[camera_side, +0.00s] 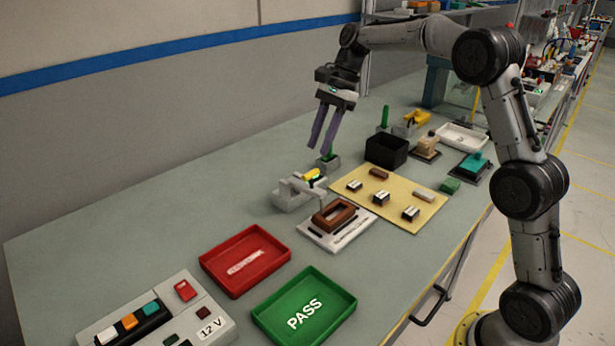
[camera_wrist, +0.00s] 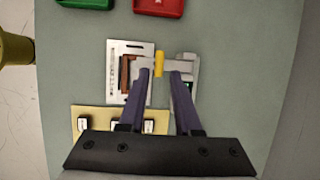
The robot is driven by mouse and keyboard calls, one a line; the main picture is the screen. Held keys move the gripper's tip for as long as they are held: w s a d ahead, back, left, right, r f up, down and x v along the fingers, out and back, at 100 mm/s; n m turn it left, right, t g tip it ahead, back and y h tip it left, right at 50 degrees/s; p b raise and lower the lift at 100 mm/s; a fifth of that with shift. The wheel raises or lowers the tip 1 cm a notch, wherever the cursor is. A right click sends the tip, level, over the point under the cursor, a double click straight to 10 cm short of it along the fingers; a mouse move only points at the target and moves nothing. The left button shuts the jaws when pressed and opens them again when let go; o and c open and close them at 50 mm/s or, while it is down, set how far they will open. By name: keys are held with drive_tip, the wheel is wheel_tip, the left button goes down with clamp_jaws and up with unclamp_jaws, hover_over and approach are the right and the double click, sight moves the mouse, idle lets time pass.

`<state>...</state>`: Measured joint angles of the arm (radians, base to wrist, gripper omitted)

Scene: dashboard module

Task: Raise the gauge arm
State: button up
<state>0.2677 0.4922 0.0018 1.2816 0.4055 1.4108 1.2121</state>
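The gauge is a grey block (camera_side: 292,197) with a pale arm (camera_side: 305,187) that lies low and reaches toward the brown frame. A yellow grip (camera_side: 311,174) is on the gauge; it also shows in the wrist view (camera_wrist: 159,64). The brown frame (camera_side: 334,214) sits on a white plate (camera_side: 355,232) beside the gauge. My gripper (camera_side: 319,150) points down, open and empty, above the table. In the wrist view, the yellow grip appears between the purple fingertips (camera_wrist: 159,72), but in the side view they are above it and apart from it.
A yellow board (camera_side: 408,226) with small parts, a black bin (camera_side: 386,152), a red tray (camera_side: 270,271) and a green PASS tray (camera_side: 336,322) are around. The table's left side is clear.

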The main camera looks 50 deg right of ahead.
sight(309, 173)
drive_tip(key=x, duration=0.9)
drive_tip(key=shift+f, duration=0.1)
clamp_jaws()
idle(1.2)
